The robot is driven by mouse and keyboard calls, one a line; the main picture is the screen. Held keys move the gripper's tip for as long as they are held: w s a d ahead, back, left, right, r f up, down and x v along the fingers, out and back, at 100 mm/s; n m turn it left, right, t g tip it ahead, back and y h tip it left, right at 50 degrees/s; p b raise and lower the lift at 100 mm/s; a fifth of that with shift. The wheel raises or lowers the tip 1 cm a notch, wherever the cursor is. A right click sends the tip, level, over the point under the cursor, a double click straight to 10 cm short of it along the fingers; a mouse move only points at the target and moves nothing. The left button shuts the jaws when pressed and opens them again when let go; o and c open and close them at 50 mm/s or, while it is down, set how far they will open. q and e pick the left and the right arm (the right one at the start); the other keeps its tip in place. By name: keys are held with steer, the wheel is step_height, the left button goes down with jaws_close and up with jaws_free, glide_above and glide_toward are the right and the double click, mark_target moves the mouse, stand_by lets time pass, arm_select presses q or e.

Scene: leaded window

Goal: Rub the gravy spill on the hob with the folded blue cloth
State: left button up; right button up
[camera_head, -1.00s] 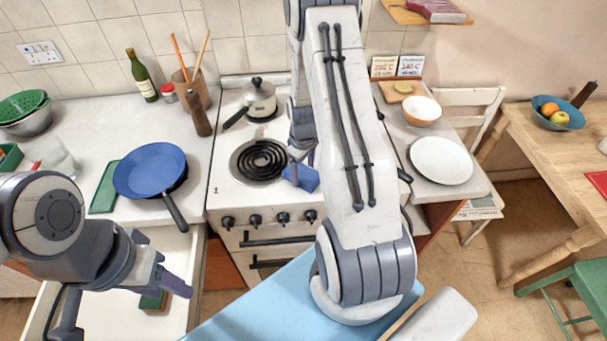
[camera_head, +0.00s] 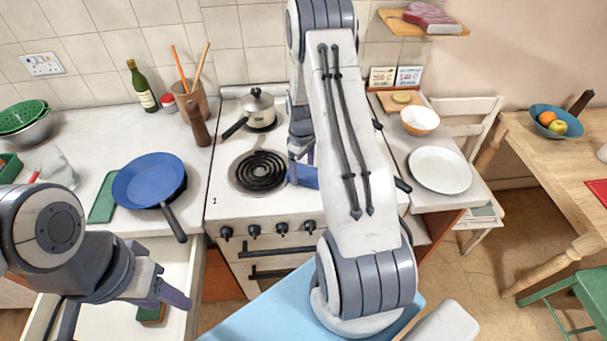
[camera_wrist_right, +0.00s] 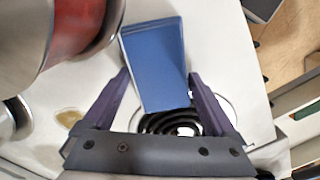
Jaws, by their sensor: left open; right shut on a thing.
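The folded blue cloth (camera_head: 303,176) is held over the white hob (camera_head: 222,190), right of the front coil ring, partly hidden by my right arm. In the right wrist view the cloth (camera_wrist_right: 155,65) lies between the fingers of my right gripper (camera_wrist_right: 158,76), which is shut on it. A brownish gravy spill (camera_wrist_right: 68,117) shows on the hob in that view, left of the gripper and apart from the cloth. In the head view the spill is hidden behind my arm. My left gripper (camera_head: 172,290) is open and empty above the open drawer.
The black coil ring (camera_head: 260,171) is at the front left. A blue frying pan (camera_head: 150,180) is on the left counter, a white plate (camera_head: 440,169) on the right.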

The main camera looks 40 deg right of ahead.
mark_target(303, 198)
steer(key=shift+w+d+r+t, duration=0.1)
steer(key=shift+w+r+t, duration=0.15)
steer(key=shift+w, duration=0.35)
steer(key=shift+w+d+r+t, duration=0.15)
steer(key=shift+w+r, duration=0.1)
steer(key=shift+w, duration=0.3)
steer(key=shift+s+a+f, duration=0.1)
steer(key=shift+s+a, duration=0.8)
steer(key=shift+s, duration=0.3)
steer(key=shift+s+a+f, duration=0.15)
steer(key=shift+s+a, duration=0.2)
steer(key=shift+s, duration=0.4)
steer(key=shift+s+a+f, duration=0.1)
steer(key=shift+s+a, duration=0.2)
steer(key=shift+s, duration=0.45)
steer(key=shift+s+a+f, duration=0.15)
steer(key=shift+s+a, duration=0.3)
steer(key=shift+s, duration=0.3)
steer(key=shift+s+a+f, duration=0.1)
steer(key=shift+s+a, duration=0.35)
steer(key=shift+s, duration=0.3)
jaws_close()
step_height(303, 198, up, 6)
steer(key=p, duration=0.5)
steer(key=shift+w+d+r, duration=0.1)
steer(key=shift+w, duration=0.05)
